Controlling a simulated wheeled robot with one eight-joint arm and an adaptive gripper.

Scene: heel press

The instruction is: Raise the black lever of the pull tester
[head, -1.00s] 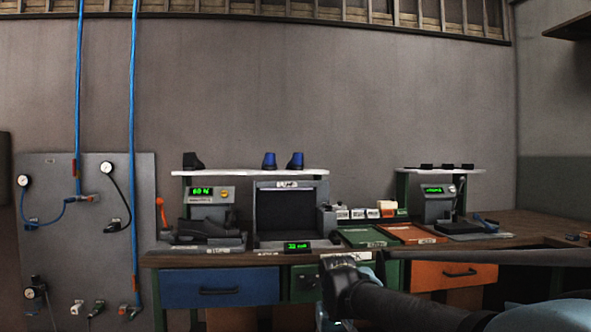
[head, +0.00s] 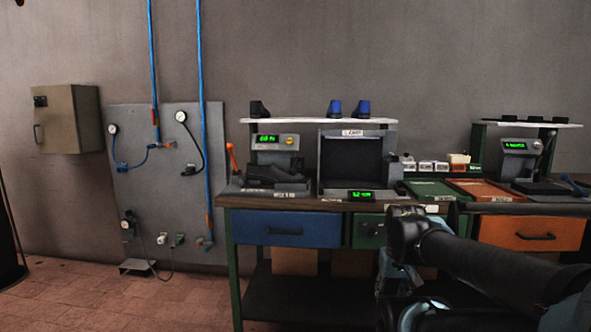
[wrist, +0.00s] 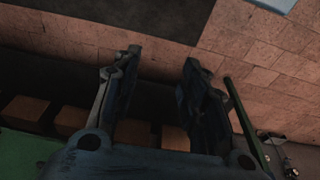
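The pull tester appears to be the grey machine (head: 514,163) with a green display at the right of the bench in the head view. A dark lever (head: 549,148) stands roughly upright at its right side; its exact angle is too small to tell. My gripper (wrist: 162,62) shows in the wrist view with its two dark fingers apart and nothing between them. It points down at the floor near the bench, away from the tester. In the head view my arm crosses the lower right, in front of the bench.
A second machine (head: 275,143) with an orange lever (head: 231,158) stands at the bench's left. A dark open box (head: 357,133) stands beside it. Blue (head: 285,229) and orange (head: 530,234) drawers face me. A gauge panel (head: 150,185) and wall cabinet (head: 68,118) are left. Floor (head: 75,295) there is clear.

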